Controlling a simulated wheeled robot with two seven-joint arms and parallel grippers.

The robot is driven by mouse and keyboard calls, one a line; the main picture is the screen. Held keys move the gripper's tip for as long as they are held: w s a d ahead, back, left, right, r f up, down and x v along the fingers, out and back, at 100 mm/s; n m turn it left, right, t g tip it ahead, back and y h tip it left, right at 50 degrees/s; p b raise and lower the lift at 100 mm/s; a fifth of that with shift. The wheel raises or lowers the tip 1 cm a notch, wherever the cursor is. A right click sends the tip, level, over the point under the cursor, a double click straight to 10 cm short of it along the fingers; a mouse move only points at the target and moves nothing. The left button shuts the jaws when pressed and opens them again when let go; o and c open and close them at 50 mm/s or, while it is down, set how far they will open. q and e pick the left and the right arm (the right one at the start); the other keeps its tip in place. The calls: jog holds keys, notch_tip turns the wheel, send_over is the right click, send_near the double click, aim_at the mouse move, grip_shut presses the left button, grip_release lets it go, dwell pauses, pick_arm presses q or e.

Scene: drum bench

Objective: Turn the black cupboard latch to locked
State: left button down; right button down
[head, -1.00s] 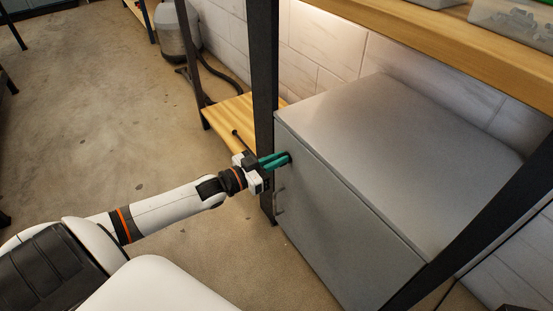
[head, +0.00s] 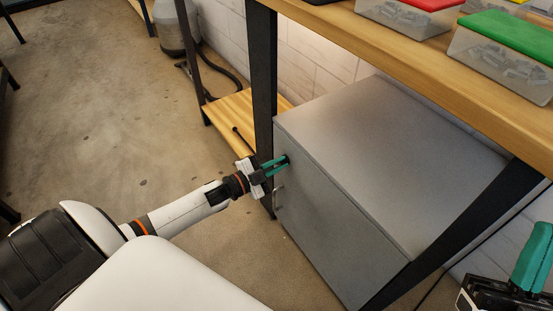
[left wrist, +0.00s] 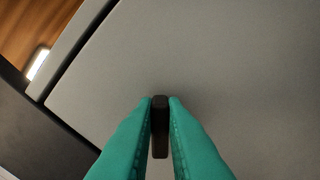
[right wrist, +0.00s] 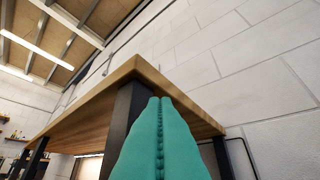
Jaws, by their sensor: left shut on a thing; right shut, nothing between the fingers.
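The grey cupboard (head: 335,215) stands under the wooden bench, its door facing my left arm. The black latch (left wrist: 160,127) is a short dark bar on the door, and it runs up and down in the left wrist view. My left gripper (head: 284,161) is shut on the latch, with one teal finger on each side of it. In the head view the fingers hide most of the latch. My right gripper (right wrist: 160,105) is shut and empty, its fingers pressed together; it also shows at the lower right of the head view (head: 534,255).
A door handle (head: 279,199) sits below the latch. Clear boxes with red and green lids (head: 505,50) stand on the bench top (head: 400,50).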

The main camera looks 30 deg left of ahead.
pick_arm(q)
jog(key=shift+s+d+f+m+p, duration=0.1)
jog(key=shift+f+m+p, duration=0.1)
jog(key=shift+m, duration=1.85)
jog(key=shift+d+f+m+p, duration=0.1)
jog(key=shift+f+m, duration=0.05)
jog(key=shift+m, duration=1.9)
pick_arm(e)
jog(key=shift+w+a+f+g+h, duration=0.15)
jog(key=shift+w+f+g+h, duration=0.35)
jog(key=shift+w+f+g, duration=0.75)
pick_arm(q)
jog(key=c, duration=1.5)
grip_release()
pick_arm(e)
jog(key=shift+r, duration=0.1)
